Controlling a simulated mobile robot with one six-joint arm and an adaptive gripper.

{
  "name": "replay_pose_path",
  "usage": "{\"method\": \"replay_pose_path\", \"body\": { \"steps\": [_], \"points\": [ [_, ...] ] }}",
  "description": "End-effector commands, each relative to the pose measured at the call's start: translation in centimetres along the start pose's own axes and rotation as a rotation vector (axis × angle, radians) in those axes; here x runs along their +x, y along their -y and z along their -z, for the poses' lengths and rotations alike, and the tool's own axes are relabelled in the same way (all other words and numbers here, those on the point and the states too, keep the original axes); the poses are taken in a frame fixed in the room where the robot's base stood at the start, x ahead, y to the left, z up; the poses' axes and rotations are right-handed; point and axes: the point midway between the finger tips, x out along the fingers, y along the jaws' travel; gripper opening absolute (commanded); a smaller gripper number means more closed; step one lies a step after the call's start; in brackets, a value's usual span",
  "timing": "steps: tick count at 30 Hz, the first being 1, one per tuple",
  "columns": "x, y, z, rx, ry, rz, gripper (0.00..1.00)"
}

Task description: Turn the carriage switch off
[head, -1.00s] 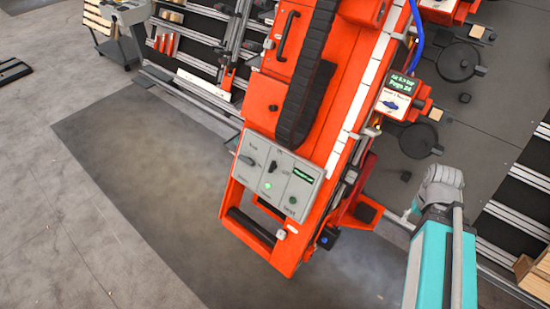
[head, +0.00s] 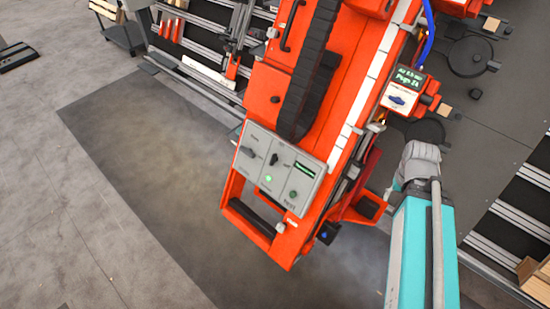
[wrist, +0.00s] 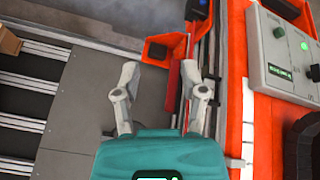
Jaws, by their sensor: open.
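The grey control panel (head: 312,181) sits on the end of the orange carriage (head: 270,85). It has dark rotary switches, one (head: 273,159) near its upper middle, a lit green lamp (head: 268,178), a green button (head: 293,194) and a small display. The labels are too small to read. In the head view my arm is right of the carriage; the fingertips cannot be made out.
A black and orange handle bar (head: 250,218) extends below the panel. A second box (head: 403,93) with a green display and blue knob is on the carriage's right side. An orange bracket (wrist: 165,45) is ahead of the fingers. Floor left of the carriage is clear.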

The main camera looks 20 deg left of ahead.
Motion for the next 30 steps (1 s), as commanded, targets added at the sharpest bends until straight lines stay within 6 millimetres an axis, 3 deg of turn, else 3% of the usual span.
{"method": "replay_pose_path", "body": {
  "steps": [6, 14, 23, 30],
  "points": [
    [1.0, 0.8, 0.8, 0.012, -0.008, -0.033, 0.54],
    [3.5, 5.0, 3.0, 0.055, -0.051, -0.144, 0.54],
    [6.5, 10.8, 6.2, 0.133, -0.181, -0.301, 0.54],
    [8.4, 16.5, 8.2, 0.191, -0.33, -0.39, 0.54]
  ]
}}
